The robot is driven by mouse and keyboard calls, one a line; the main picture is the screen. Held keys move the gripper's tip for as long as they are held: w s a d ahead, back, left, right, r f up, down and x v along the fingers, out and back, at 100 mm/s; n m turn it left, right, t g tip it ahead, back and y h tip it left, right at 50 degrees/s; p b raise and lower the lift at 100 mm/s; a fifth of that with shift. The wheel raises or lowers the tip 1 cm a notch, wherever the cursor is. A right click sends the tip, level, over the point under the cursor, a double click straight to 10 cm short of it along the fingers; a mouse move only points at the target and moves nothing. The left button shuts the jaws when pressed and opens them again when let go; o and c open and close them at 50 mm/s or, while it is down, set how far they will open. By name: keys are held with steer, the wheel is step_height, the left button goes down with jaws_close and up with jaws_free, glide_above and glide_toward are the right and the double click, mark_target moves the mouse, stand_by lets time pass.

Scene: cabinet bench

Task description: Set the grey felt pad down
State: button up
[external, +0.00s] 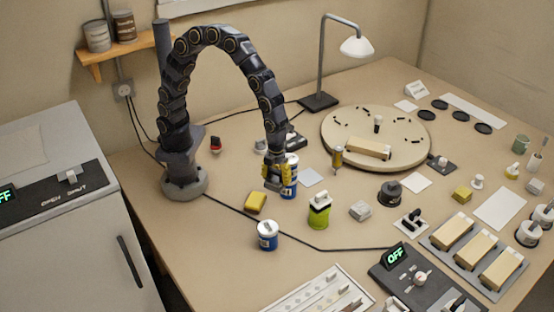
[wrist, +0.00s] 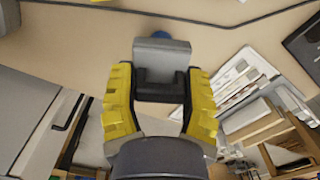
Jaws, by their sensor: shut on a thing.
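My gripper (external: 275,184) has yellow fingers and hangs low over the middle of the bench. In the wrist view its fingers (wrist: 160,85) are shut on a grey block with a darker lower part, which I take to be the grey felt pad (wrist: 164,52). The pad cannot be made out in the external view, where the fingers hide it. Whether it touches the bench cannot be told.
A blue-and-white can (external: 291,170) stands close behind my gripper at its right. A yellow sponge-like block (external: 255,202), another blue-and-white can (external: 267,235) and a green-yellow bottle (external: 319,211) stand nearby. A round board (external: 340,130) lies farther back. Some bench between them is bare.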

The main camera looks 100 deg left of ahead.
steer(key=w+a+n, duration=0.7)
steer(key=w, duration=0.3)
steer(key=n, duration=0.6)
glide_toward(331, 196)
step_height(331, 196, down, 2)
steer(key=shift+s+d+f, duration=0.1)
steer(key=shift+f, duration=2.05)
steer(key=shift+f, duration=0.1)
steer(key=o, duration=1)
steer(key=shift+f, duration=0.1)
steer(key=shift+c, duration=0.2)
